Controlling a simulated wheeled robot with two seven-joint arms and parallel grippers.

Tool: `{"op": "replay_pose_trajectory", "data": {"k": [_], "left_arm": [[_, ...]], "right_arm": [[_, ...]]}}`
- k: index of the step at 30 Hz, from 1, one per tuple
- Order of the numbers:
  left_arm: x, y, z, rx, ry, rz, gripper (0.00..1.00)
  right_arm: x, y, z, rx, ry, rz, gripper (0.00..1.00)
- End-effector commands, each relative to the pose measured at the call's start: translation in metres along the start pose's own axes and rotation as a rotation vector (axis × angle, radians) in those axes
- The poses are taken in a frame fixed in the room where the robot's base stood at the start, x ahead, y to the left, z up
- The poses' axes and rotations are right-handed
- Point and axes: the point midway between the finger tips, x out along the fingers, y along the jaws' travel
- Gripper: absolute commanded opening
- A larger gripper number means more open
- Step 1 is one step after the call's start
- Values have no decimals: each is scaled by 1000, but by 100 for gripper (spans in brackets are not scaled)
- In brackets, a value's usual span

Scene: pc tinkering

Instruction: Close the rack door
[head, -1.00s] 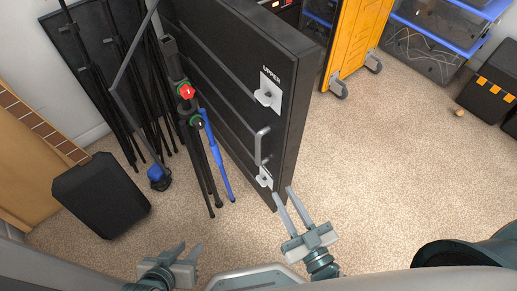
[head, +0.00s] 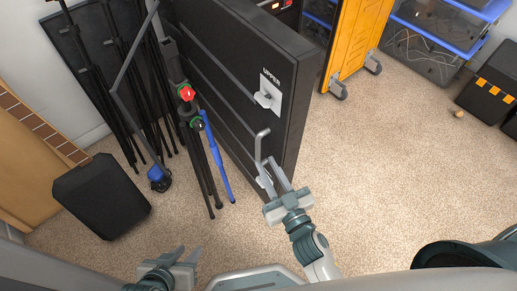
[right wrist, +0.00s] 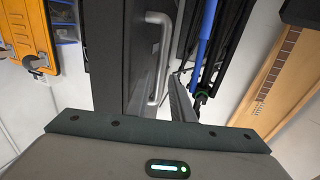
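The rack door (head: 235,70) is a tall black panel in the head view, standing swung out into the room at an angle. It has a grey bar handle (head: 260,148) and a white "UPPER" latch plate (head: 269,95). The handle also shows in the right wrist view (right wrist: 160,60). My right gripper (head: 270,170) is open at the door's near edge, its fingers by the handle's lower end. I cannot tell whether they touch it. The lower latch is mostly hidden behind the fingers. My left gripper (head: 185,252) is open and empty low at the left, away from the door.
Black tripods and stands (head: 195,130), one with a blue leg, stand close to the door's left face. A black case (head: 100,195) lies on the floor at left. A yellow wheeled cabinet (head: 355,40) stands behind the door.

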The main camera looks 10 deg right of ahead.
Motion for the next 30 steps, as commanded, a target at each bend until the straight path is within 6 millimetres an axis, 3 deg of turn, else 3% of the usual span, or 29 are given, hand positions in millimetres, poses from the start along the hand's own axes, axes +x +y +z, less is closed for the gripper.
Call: {"op": "replay_pose_trajectory", "data": {"k": [6,12,26,30], "left_arm": [[0,-2,-2,1,-3,-4,31],[0,-3,-5,3,1,-7,31],[0,-3,-2,2,-3,-7,31],[-1,-2,1,0,-9,-6,31]], "right_arm": [[37,0,-2,-1,3,-1,22],[58,0,0,0,1,-2,22],[67,0,0,0,0,0,22],[67,0,0,0,0,-1,0]]}}
